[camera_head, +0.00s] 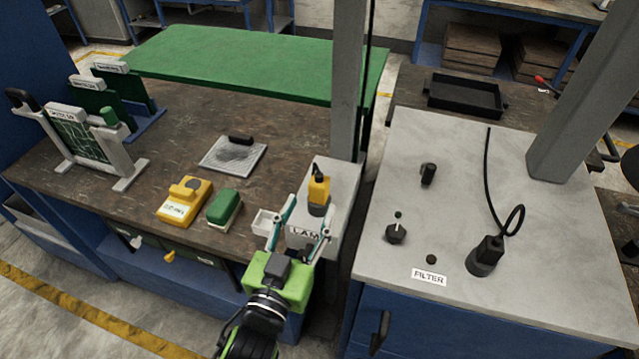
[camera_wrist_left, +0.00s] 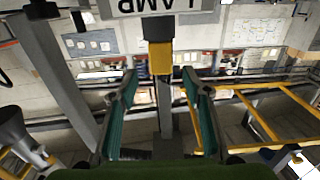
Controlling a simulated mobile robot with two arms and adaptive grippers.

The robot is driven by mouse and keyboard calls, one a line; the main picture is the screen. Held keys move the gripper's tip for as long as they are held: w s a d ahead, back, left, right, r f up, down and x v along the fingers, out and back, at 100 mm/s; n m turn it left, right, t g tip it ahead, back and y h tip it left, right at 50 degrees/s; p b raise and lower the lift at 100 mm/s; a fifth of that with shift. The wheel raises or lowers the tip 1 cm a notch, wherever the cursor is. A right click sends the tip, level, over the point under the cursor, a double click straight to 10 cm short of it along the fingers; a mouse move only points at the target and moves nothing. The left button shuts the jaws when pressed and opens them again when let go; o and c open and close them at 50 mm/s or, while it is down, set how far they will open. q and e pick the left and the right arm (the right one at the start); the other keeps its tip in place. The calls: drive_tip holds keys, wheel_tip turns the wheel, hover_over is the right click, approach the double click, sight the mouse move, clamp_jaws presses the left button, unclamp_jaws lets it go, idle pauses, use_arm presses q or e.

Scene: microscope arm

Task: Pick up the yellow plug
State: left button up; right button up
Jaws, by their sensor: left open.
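The yellow plug (camera_head: 318,188) stands upright in a dark round socket on top of a grey box labelled LAMP (camera_head: 305,237). My left gripper (camera_head: 309,218) is open, its two green-padded fingers pointing toward the plug from the front of the box. In the left wrist view, the yellow plug (camera_wrist_left: 160,58) appears upside down, centred just beyond the open fingertips (camera_wrist_left: 159,78). Nothing is held between the fingers, and whether either finger touches the plug cannot be told. My right gripper is not in view.
A grey post (camera_head: 347,80) rises behind the LAMP box. To the right, a grey cabinet top (camera_head: 450,150) carries a black plug (camera_head: 487,252) with a looped cable. To the left are a yellow device (camera_head: 184,200) and a green block (camera_head: 224,206) on the brown bench.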

sight(316, 194)
use_arm(q)
drive_tip(key=shift+x, duration=1.05)
drive_tip(key=shift+w+d, duration=0.1)
drive_tip(key=shift+w, duration=0.05)
drive_tip(key=shift+w+p, duration=0.2)
drive_tip(key=shift+p, duration=0.15)
drive_tip(key=x, duration=0.1)
drive_tip(key=p+x, duration=0.1)
drive_tip(key=x, duration=0.1)
drive_tip(key=p+x, duration=0.1)
drive_tip(key=shift+w+f, duration=0.25)
drive_tip(key=shift+w, duration=0.1)
clamp_jaws()
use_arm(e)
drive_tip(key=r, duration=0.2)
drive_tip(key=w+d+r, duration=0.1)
